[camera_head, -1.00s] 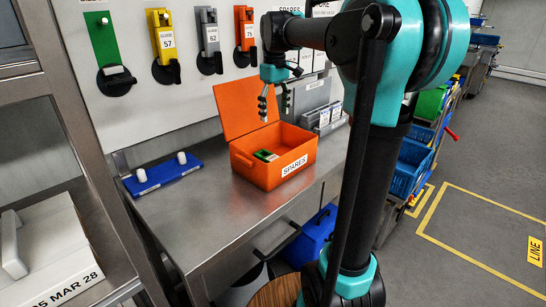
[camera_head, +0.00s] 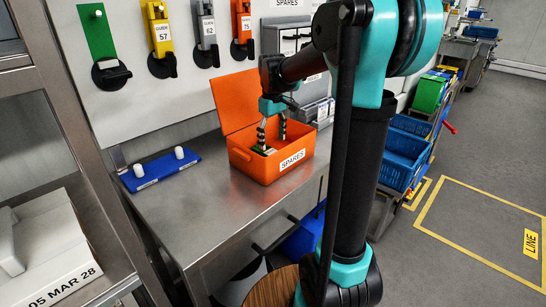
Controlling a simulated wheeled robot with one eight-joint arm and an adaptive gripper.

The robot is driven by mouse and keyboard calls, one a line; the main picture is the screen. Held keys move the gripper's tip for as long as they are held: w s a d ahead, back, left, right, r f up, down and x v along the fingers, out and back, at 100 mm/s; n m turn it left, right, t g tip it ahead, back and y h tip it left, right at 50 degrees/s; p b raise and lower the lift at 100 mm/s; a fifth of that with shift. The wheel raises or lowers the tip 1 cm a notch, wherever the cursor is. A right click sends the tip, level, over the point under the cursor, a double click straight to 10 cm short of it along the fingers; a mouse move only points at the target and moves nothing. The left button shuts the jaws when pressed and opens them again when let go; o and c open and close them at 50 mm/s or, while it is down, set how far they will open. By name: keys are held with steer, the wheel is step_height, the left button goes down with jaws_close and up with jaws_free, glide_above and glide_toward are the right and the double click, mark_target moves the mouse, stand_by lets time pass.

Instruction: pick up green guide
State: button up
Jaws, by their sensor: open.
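An orange box (camera_head: 262,172) labelled SPARES stands on the steel bench with its lid tilted back. Inside it lies a small green piece (camera_head: 259,149) with a pale part, which looks like the green guide; it is mostly hidden by the box wall and my fingers. My gripper (camera_head: 272,144) points down into the box opening, its two fingers apart, with the left fingertip close to the green piece. I cannot tell whether they touch. A green plate (camera_head: 97,38) with a black holder also hangs on the wall at the far left.
Yellow (camera_head: 160,32), grey (camera_head: 207,32) and orange (camera_head: 243,25) pieces hang on the wall behind the bench (camera_head: 205,220). A blue base (camera_head: 158,170) with two white knobs lies left of the box. Grey holders stand behind the box's right side. The bench front is clear.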

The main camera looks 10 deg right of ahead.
mark_target(273, 150)
steer(key=shift+s+d+f, duration=0.1)
steer(key=shift+f, duration=2.25)
steer(key=c, duration=1.4)
